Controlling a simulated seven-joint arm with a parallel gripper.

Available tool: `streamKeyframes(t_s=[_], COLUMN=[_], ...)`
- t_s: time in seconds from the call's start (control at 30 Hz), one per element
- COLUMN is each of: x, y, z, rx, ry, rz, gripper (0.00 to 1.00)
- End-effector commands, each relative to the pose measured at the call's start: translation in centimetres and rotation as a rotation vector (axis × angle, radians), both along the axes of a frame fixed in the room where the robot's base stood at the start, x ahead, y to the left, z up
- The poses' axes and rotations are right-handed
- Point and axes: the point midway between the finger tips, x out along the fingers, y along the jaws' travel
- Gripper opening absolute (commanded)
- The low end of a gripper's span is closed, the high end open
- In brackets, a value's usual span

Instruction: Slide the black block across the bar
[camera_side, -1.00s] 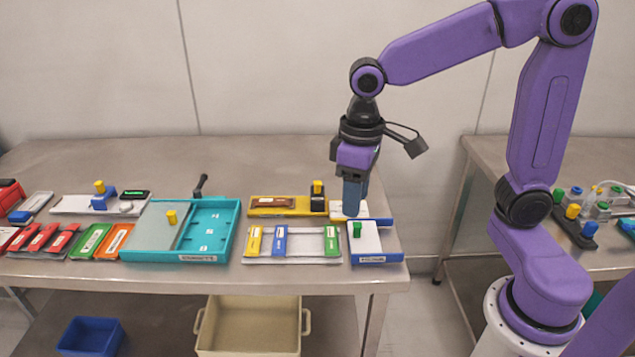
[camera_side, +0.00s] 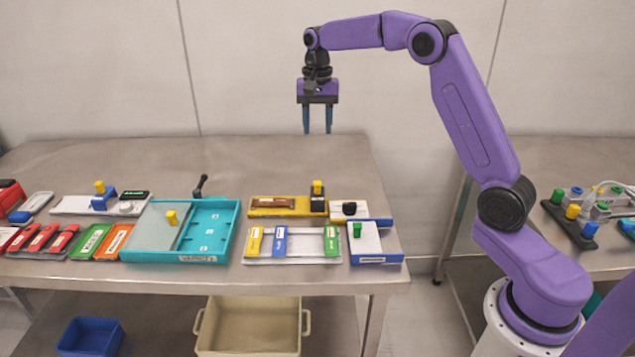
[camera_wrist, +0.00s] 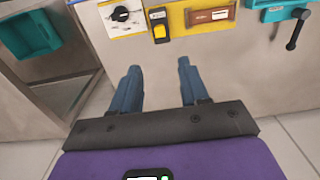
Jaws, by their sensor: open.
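The black block (camera_side: 318,204) has a yellow upright tab on top. It sits at the right end of a yellow bar-shaped base (camera_side: 290,211) with a brown inset in its left part. In the wrist view the black block (camera_wrist: 161,40) and its yellow tab show near the top, and the yellow base (camera_wrist: 190,22) runs to the right of it. My gripper (camera_side: 318,132) is open and empty, pointing down, high above the table behind the yellow base. In the wrist view my gripper (camera_wrist: 156,66) shows its two blue fingers well apart, with only bare table between them.
A white panel with a black knob (camera_side: 349,208) stands just right of the yellow base. In front are a tray of coloured slides (camera_side: 305,248) and a white-and-blue box (camera_side: 365,242). A teal tray (camera_side: 228,232) lies left. The table behind is clear.

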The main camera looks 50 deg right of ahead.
Motion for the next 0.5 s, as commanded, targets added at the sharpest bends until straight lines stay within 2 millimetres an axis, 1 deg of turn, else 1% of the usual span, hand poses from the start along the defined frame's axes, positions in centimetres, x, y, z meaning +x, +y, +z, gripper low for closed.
streamKeyframes(t_s=[0.17,0.5], x=[-0.1,-0.2], y=[0.0,0.0], z=[-2.1,-8.5], rx=[0.0,-0.001], ry=[0.003,0.004], rz=[0.0,0.002], gripper=[0.45,0.45])
